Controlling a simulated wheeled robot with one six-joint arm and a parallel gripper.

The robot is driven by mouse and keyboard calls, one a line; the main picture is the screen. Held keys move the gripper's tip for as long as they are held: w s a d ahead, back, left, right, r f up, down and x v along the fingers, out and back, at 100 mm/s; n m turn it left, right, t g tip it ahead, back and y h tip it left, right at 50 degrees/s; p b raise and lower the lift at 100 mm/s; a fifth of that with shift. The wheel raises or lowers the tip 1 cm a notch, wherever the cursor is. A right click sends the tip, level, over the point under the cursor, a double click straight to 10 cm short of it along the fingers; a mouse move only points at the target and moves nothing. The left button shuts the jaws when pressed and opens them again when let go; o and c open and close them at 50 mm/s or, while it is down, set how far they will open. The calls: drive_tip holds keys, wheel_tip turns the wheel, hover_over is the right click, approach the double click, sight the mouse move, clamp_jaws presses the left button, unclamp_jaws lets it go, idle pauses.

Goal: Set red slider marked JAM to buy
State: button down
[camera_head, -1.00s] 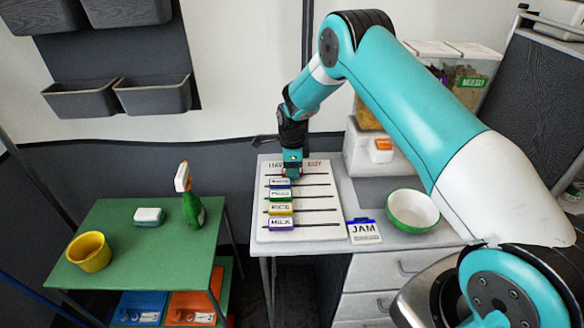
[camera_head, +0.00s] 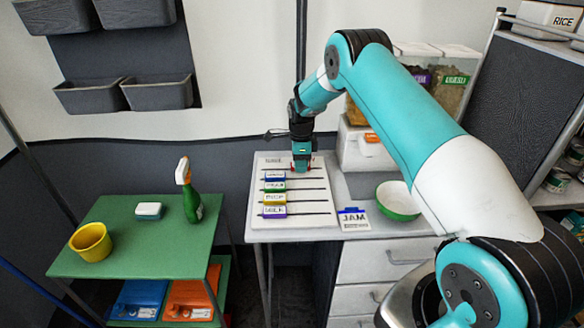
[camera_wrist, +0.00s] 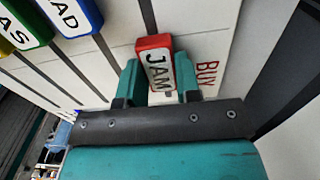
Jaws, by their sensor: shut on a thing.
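The red slider marked JAM (camera_wrist: 155,62) sits between the two fingers of my gripper (camera_wrist: 158,86) in the wrist view. My gripper is shut on it. The red BUY lettering (camera_wrist: 206,75) is just beside the slider. A dark slot runs away from the slider toward the top of that view; its near end is hidden. In the head view my gripper (camera_head: 301,163) is at the top row of the white slider board (camera_head: 326,200), right of the other sliders, and mostly hides the red slider.
Blue (camera_head: 275,176), green (camera_head: 275,187), yellow (camera_head: 274,198) and purple (camera_head: 274,210) sliders stand at the left of their slots. A JAM card (camera_head: 353,219) and a green bowl (camera_head: 397,201) are to the right. A green table (camera_head: 140,245) stands at left.

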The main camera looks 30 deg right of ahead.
drive_tip(key=shift+w+a, duration=0.2)
drive_tip(key=shift+a, duration=0.05)
drive_tip(key=c, duration=1.1)
unclamp_jaws()
drive_tip(key=shift+a, duration=0.2)
drive_tip(key=shift+r, duration=0.1)
wheel_tip(320, 180, up, 17)
drive_tip(key=shift+r+b, duration=0.2)
drive_tip(key=shift+b, duration=0.8)
